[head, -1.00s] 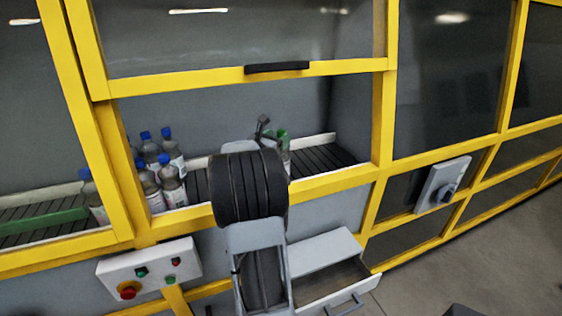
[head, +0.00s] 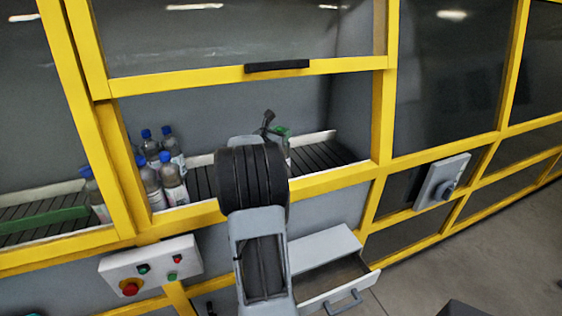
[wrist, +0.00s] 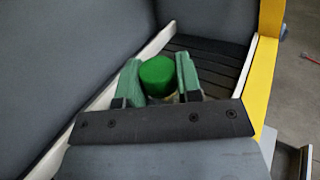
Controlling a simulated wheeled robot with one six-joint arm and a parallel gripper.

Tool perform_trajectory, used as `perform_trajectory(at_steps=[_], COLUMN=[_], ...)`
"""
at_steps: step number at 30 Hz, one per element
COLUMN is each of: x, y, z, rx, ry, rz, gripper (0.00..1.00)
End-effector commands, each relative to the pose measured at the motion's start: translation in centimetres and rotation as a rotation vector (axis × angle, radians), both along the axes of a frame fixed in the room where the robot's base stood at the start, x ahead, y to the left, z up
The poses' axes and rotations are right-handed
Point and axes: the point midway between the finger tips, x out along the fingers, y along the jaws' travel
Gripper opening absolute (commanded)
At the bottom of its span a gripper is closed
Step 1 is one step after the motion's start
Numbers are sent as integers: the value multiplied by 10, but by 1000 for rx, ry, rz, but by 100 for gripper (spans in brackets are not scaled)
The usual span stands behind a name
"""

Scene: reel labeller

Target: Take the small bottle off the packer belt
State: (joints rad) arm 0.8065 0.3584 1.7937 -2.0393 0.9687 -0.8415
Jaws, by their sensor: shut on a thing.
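The small bottle shows its round green cap (wrist: 158,76) in the wrist view, with a little of its clear body below. My gripper (wrist: 158,64) has its two green fingers shut on it, one on each side. The packer belt (head: 325,153), dark and slatted, runs behind the yellow frame opening; it also shows beyond the fingers in the wrist view (wrist: 208,66). In the head view my arm hides most of the gripper and the bottle. I cannot tell whether the bottle's base touches the belt.
Several blue-capped bottles (head: 172,182) stand on the belt at the left. The raised guard (head: 276,66) has a black handle. The yellow lower rail (head: 335,179) crosses below the opening. An open drawer (head: 345,290) juts out underneath, with a button box (head: 150,266) to the left.

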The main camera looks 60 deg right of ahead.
Motion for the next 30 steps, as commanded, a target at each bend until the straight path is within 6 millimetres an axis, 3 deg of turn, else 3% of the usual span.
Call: perform_trajectory(at_steps=[5,23,30], x=[0,0,0], y=[0,0,0], z=[0,3,16], rx=[0,-3,-5], ry=[0,-2,-3], rz=[1,0,-1], gripper=[0,0,0])
